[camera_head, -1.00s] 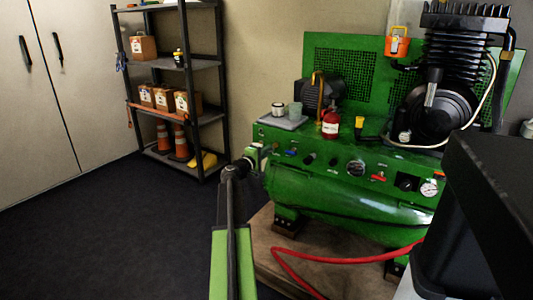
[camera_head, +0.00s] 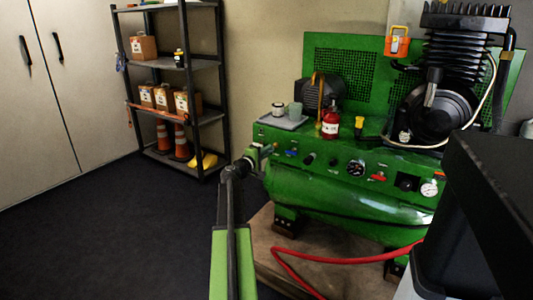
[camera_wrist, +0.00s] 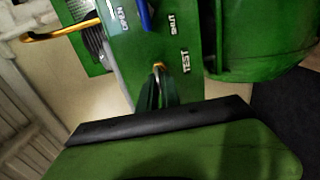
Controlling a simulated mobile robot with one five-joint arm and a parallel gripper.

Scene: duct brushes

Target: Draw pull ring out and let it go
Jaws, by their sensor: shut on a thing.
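The pull ring (camera_wrist: 158,66) shows as a small brass-coloured piece on the green panel (camera_wrist: 170,35) in the wrist view, beside the label "TEST". My gripper (camera_wrist: 158,84) is shut on it, and the narrow fingers hide most of the ring. How far the ring stands out from the panel I cannot tell. In the head view my gripper (camera_head: 256,156) is at the left end of the green compressor (camera_head: 350,205). The ring is too small and covered to make out there.
A blue lever (camera_wrist: 145,14) sits near the ring on the panel. A tray (camera_head: 281,122) with cups and a red bottle (camera_head: 330,124) stand on top of the compressor. A red hose (camera_head: 345,260) runs below. The floor at left is open before the shelf (camera_head: 187,66).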

